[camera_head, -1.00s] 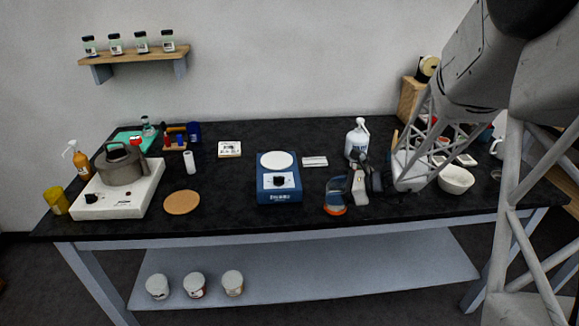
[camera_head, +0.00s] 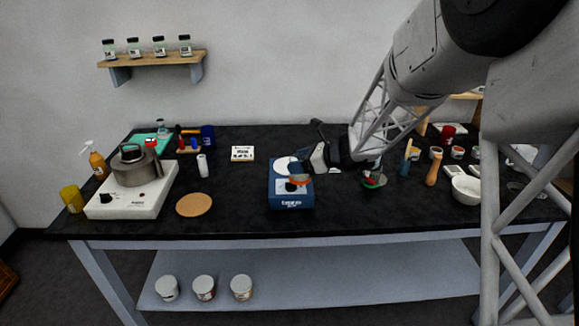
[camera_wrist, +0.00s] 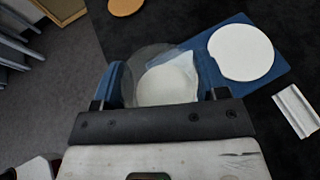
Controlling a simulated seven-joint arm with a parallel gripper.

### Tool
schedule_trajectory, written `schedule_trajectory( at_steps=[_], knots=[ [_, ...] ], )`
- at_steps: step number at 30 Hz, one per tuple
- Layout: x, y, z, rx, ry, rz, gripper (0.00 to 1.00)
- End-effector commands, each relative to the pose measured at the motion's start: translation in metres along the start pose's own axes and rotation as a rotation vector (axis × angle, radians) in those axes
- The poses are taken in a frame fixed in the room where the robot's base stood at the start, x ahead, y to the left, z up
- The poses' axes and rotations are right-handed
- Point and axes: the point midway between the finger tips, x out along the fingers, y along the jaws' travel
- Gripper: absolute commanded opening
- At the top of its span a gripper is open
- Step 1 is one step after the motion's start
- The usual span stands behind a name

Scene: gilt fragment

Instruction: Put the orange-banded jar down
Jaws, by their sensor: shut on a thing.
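My gripper (camera_head: 301,172) is shut on the orange-banded jar and holds it over the front of the blue device. In the head view the jar's orange band (camera_head: 300,182) shows below the fingers; the fingers hide most of the jar. In the wrist view the jar (camera_wrist: 166,84) is clear glass with white contents, between the two blue fingers of my gripper (camera_wrist: 166,90). The blue device (camera_head: 291,199) has a round white plate (camera_head: 286,162), which also shows in the wrist view (camera_wrist: 240,52). The jar is beside that plate. I cannot tell whether it touches the device.
A cork disc (camera_head: 194,204) and a white hotplate (camera_head: 120,203) with a metal pot (camera_head: 134,172) stand left. A white strip (camera_wrist: 297,110) lies beside the device. A white bowl (camera_head: 466,190) is right. Black tabletop (camera_head: 240,190) is clear between disc and device.

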Motion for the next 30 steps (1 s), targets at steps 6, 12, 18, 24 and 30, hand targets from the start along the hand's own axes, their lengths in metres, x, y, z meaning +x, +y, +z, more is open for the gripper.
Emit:
schedule_trajectory(
  at_steps=[6,12,18,24,30],
  knots=[
    [0.001,0.000,0.001,0.000,0.000,0.000,0.37],
    [0.001,-0.001,0.001,0.000,0.000,0.000,0.37],
    [0.007,-0.010,0.001,0.001,0.000,0.000,0.37],
    [0.020,-0.031,0.004,0.002,0.000,0.000,0.37],
    [0.034,-0.055,0.007,0.001,0.000,0.000,0.37]
  ],
)
